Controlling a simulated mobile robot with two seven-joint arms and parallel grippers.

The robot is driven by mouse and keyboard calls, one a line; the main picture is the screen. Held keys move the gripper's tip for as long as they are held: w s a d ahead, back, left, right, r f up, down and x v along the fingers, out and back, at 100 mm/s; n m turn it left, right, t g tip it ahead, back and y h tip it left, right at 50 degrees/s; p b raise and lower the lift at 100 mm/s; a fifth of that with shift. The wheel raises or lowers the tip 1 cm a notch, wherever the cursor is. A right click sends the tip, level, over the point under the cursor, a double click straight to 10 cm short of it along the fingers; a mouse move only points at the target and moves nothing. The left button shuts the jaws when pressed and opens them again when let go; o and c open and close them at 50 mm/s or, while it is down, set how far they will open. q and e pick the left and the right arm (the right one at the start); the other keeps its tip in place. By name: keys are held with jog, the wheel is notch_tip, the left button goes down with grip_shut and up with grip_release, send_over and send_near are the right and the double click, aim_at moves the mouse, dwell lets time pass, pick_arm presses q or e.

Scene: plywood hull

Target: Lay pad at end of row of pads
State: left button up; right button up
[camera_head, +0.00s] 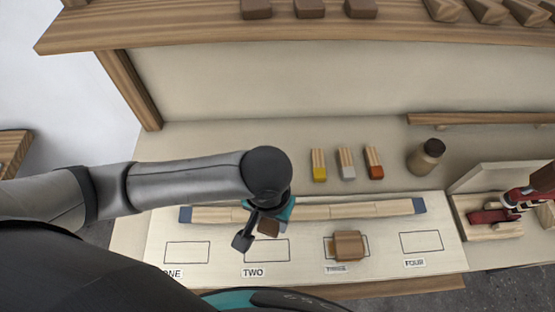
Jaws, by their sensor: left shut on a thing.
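A brown pad (268,228) is in my left gripper (257,231), which is shut on it. The pad is above the pale board (210,227), near the upper edge of the outline marked TWO. My arm and gripper hide part of it. Another brown pad (348,245) lies on the outline marked THREE and covers most of it. The outlines marked ONE (187,252) and FOUR (421,241) are bare. The outline marked TWO (267,250) shows no pad lying in it. My right gripper is not in view.
A long wooden strip with blue ends (340,210) lies behind the outlines. Yellow, white and red-tipped blocks (346,163) and a brown jar (425,157) stand farther back. A wooden tray with a red tool (490,215) is at the right. A shelf (300,28) overhangs the back.

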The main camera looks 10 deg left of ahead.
pick_arm(q)
jog(key=w+a, duration=0.1)
jog(key=w, duration=0.4)
jog(key=w+a+f+b, duration=0.1)
jog(key=w+a, duration=0.1)
jog(key=w, duration=0.3)
jog(key=w+a+f, duration=0.1)
jog(key=w, duration=0.4)
jog(key=shift+w+a+b, duration=0.3)
jog(key=shift+w+b, duration=0.05)
jog(key=shift+f, duration=0.65)
jog(key=shift+w+f+b, duration=0.15)
jog(key=shift+f+b, duration=0.3)
jog(key=shift+f, duration=1.45)
jog(key=shift+f, duration=0.1)
jog(key=o, duration=1.3)
notch_tip(320, 180, up, 8)
jog(key=shift+f+p, duration=0.1)
jog(key=shift+p, duration=0.65)
